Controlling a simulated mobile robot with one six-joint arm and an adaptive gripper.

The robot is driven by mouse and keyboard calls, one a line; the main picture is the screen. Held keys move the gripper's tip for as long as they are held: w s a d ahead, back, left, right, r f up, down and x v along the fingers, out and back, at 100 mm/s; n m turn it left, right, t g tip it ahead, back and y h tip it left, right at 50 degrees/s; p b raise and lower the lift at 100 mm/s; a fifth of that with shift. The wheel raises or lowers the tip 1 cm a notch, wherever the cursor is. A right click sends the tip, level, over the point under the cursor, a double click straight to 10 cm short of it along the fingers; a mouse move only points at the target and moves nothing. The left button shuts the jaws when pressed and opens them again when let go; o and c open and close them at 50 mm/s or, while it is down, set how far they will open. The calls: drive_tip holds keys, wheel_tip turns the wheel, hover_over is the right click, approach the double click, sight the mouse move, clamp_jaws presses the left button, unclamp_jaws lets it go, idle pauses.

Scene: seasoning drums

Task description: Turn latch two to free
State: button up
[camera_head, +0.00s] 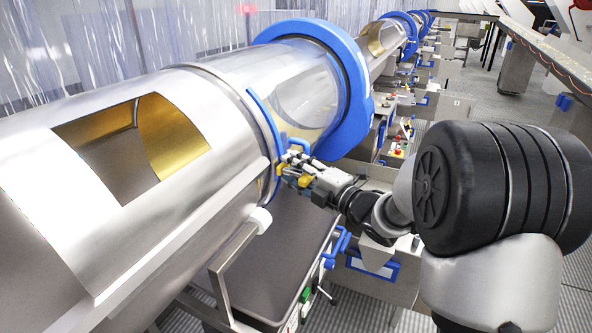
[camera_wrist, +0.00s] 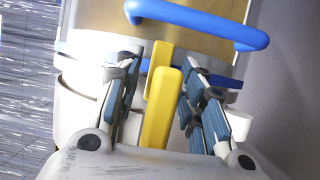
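A yellow latch (camera_wrist: 161,105) stands upright between the fingers of my gripper (camera_wrist: 160,85) in the wrist view. The fingers are apart, one on each side of it, with a gap on both sides, so my gripper is open around the latch and not clamped. In the head view my gripper (camera_head: 303,170) is at the blue-edged rim of the steel drum, and bits of yellow show among the fingers. Which number this latch bears cannot be told. A blue bar handle (camera_wrist: 197,22) lies just beyond the latch's upper end.
The steel drum (camera_head: 225,110) with an open hatch fills the left. A clear drum section with a thick blue ring (camera_head: 359,85) adjoins it. Below my gripper is a grey cabinet top (camera_head: 275,250) with blue handles. More drums line up behind; the aisle at right is open floor.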

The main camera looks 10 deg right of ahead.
drive_tip(key=shift+c, duration=0.3)
clamp_jaws()
